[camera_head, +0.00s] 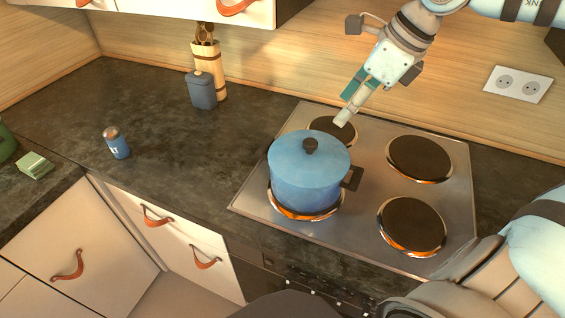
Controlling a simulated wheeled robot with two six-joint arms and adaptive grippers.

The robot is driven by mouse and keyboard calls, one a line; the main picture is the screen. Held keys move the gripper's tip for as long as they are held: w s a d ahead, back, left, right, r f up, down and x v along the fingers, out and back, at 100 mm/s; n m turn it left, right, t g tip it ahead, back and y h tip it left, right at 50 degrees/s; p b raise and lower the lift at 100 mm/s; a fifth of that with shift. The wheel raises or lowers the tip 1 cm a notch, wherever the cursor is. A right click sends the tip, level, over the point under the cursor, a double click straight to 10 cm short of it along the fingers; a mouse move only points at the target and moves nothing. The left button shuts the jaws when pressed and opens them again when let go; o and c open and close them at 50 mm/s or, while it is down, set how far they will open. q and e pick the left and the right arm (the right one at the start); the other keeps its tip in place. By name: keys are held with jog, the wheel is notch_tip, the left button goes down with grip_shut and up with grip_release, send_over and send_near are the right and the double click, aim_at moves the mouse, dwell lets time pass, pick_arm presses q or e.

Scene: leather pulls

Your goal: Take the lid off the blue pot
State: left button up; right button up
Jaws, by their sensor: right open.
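The blue pot (305,189) stands on the front left burner of the hob. Its blue lid (292,152) is on top, with a dark round knob (310,145) in the middle. A dark side handle (352,179) sticks out on the right. My right gripper (347,112) reaches in from the top right and is open and empty. It is above and behind the pot, up and to the right of the knob, and apart from the lid. My left gripper is not in view.
The hob (377,149) has bare burners at the back and right. A grey-blue canister (202,90) and a wooden utensil holder (209,66) stand by the back wall. A small shaker (116,143) stands on the left counter. The counter between is clear.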

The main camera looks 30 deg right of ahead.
aim_at(313, 142)
jog(key=x, duration=1.3)
jog(key=shift+w+a+r, duration=0.15)
jog(key=shift+w+a, duration=0.2)
jog(key=shift+w+f, duration=0.25)
jog(key=shift+f, duration=0.05)
jog(key=shift+s, duration=0.1)
grip_shut()
